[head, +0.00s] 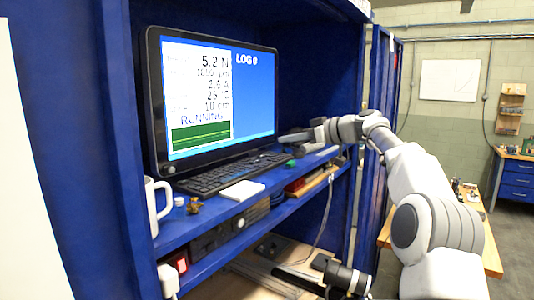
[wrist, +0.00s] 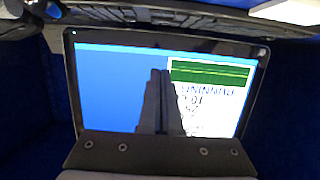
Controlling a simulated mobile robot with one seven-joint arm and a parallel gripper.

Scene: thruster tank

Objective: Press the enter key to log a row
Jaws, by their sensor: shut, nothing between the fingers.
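A black keyboard (head: 232,173) lies on the blue shelf in front of the monitor (head: 215,95). Its single keys, the enter key among them, are too small to tell apart. The screen reads "LOG 0", "RUNNING" and 5.2 N, with a green graph below. My gripper (head: 284,138) reaches in from the right, near the keyboard's right end and the screen's lower right corner. In the wrist view my gripper (wrist: 160,74) is shut and empty, its fingers together in front of the upside-down screen (wrist: 105,85). I cannot tell any contact with the keyboard (wrist: 185,14).
A white mug (head: 156,200) stands at the shelf's left end. A white pad (head: 242,190) lies in front of the keyboard, with a small green thing (head: 290,163) to its right. The cabinet's blue side wall (head: 384,90) stands close to my arm.

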